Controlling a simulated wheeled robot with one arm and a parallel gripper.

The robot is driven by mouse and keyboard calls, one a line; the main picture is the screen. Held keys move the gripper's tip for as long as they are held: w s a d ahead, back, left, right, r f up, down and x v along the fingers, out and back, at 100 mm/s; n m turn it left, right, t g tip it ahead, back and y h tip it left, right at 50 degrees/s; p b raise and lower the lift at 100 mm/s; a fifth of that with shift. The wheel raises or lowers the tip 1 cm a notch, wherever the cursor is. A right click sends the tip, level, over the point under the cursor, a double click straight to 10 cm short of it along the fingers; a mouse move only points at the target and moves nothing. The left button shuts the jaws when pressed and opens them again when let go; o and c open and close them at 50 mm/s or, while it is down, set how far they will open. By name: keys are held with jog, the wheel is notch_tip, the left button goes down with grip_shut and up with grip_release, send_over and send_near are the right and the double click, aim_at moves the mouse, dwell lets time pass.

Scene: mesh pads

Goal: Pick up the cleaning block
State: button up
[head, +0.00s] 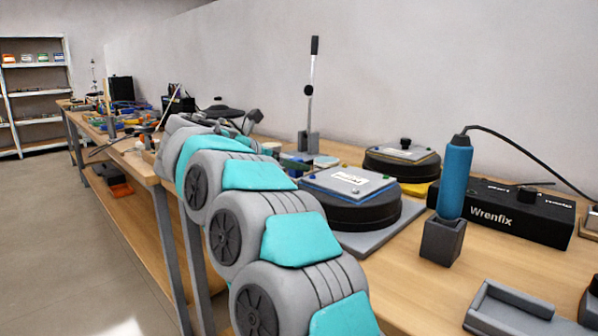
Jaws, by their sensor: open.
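I cannot pick out the cleaning block for sure in the head view. Small blue, green and yellow pieces (294,161) lie on the bench just beyond my arm, too small to tell apart. My gripper (246,121) is at the far end of my grey and teal arm, over the bench, small and partly hidden by the arm's links. It looks open, and I see nothing held in it. My arm hides part of the bench below and behind it.
Two round black devices with grey top plates (349,182) (402,154) stand right of my arm. A blue-handled tool (454,180) stands upright in a dark holder (442,241). A black Wrenfix box (503,212) and a grey tray (512,303) are further right. Bare wood lies between.

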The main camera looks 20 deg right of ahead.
jog(key=shift+f+x, duration=0.2)
jog(key=shift+x, duration=2.4)
jog(key=shift+w+a, duration=0.15)
grip_shut()
